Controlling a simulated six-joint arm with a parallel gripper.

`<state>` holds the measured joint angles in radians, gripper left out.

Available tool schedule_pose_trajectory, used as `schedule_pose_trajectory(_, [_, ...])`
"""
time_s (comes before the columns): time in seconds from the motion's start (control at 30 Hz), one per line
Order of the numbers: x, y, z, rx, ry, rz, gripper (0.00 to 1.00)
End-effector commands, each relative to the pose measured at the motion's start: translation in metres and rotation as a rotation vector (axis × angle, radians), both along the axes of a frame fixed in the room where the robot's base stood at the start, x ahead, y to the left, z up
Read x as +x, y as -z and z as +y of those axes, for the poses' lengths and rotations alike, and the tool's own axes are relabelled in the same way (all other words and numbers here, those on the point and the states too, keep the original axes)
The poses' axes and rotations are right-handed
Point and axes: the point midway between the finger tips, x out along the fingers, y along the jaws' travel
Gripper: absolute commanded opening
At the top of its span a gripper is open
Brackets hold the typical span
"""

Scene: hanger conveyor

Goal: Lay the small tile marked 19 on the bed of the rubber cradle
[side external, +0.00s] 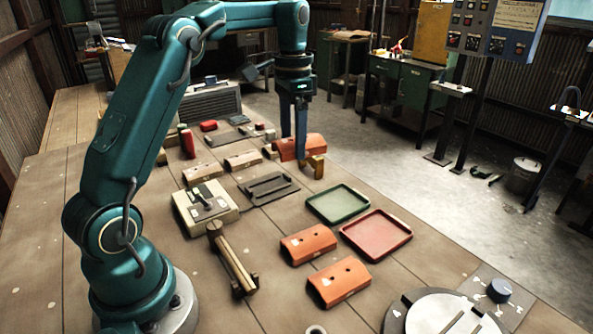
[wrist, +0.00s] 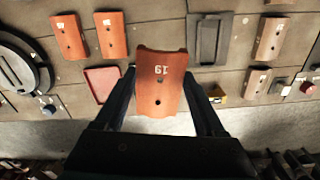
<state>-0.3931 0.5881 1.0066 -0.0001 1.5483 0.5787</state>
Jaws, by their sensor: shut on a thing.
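My gripper (side external: 301,152) is shut on an orange-red curved tile (side external: 286,148), holding it above the far right part of the bench. In the wrist view the tile (wrist: 160,98) sits between both fingers, with the number 19 and small holes on its face. The rubber cradle looks to be the dark ribbed plate (side external: 268,188) on the bench, nearer the side camera than the tile and apart from it. In the wrist view this plate (wrist: 209,40) lies above and right of the tile, and its bed is empty.
A green tray (side external: 338,204) and a red tray (side external: 376,234) lie along the bench edge. A yellowish block (side external: 318,167) is close to my gripper.

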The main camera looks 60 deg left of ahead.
Motion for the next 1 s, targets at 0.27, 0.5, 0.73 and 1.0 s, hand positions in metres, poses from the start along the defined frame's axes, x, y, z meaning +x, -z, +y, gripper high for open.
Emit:
schedule_pose_trajectory(0.27, [0.003, 0.052, 0.091, -0.002, -0.115, 0.004, 0.12])
schedule_pose_trajectory(0.5, [-0.009, 0.072, 0.111, 0.000, -0.180, -0.001, 0.12])
schedule_pose_trajectory(0.73, [-0.011, 0.084, 0.113, 0.000, -0.186, 0.000, 0.12])
schedule_pose_trajectory(1.0, [-0.011, 0.109, 0.112, -0.001, -0.185, 0.000, 0.12])
